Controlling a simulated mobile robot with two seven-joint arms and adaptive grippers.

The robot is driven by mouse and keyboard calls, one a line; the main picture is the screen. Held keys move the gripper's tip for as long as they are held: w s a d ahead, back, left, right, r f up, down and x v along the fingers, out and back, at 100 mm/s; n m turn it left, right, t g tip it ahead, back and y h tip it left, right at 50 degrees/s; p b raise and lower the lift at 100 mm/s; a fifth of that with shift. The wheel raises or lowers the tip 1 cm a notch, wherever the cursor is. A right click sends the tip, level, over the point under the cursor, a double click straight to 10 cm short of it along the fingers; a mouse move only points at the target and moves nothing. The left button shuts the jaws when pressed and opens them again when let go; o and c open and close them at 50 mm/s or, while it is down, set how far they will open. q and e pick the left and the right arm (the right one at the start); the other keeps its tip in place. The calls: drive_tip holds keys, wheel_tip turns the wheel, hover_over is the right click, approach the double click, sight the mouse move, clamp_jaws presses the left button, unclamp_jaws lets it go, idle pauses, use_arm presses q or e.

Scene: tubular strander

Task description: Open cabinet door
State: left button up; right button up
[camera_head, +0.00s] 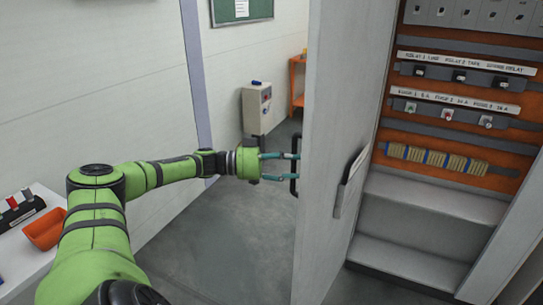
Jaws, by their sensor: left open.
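The grey cabinet door (338,130) stands swung open in the middle of the head view, seen nearly edge-on. A black handle (294,168) sits on its left face. My left gripper (297,166) is at the handle with its two teal fingers apart, one above and one below, around the handle's middle. I cannot tell whether the fingers touch it. The cabinet (437,207) shows its orange back panel with rows of labelled relays, fuses and yellow-blue terminals. A dark-edged holder with papers (350,180) hangs on the door's inner face. My right gripper is not in view.
A white table (22,250) at the left holds an orange container (44,230) and a dark rack. A grey control box (257,108) and an orange stand (297,83) are by the far wall. The grey floor left of the door is clear.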

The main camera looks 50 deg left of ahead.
use_arm(q)
drive_tip(key=v, duration=1.1)
